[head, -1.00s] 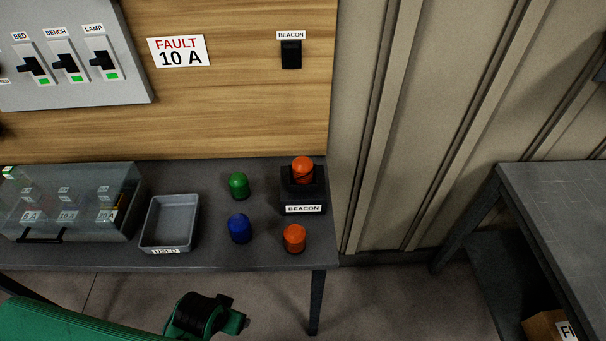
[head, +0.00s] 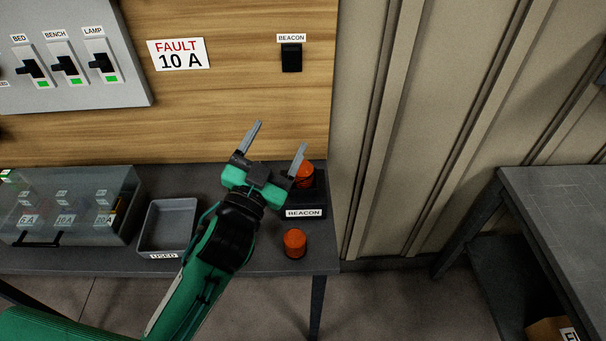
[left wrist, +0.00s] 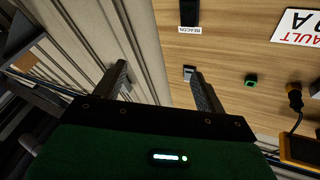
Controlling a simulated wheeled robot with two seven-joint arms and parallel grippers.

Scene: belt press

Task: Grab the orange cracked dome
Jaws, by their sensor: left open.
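The orange cracked dome (head: 307,177) sits on the black base labelled BEACON (head: 311,203) at the bench's right end. A finger of my left gripper (head: 280,135) partly covers it in the head view, and its crack is hard to see now. The left gripper is open and empty, in front of the wooden panel, up and left of the dome in the picture. Its two spread fingers also show in the left wrist view (left wrist: 160,82), where I do not make out the dome. A second orange dome (head: 294,243) stands on the bench before the base. My right gripper is not in view.
A grey tray labelled USED (head: 148,242) and a clear lidded box (head: 120,200) stand left of my arm. The wooden panel (head: 225,110) rises behind the bench, with a BEACON switch (head: 291,57). Another table (head: 560,200) stands at the right.

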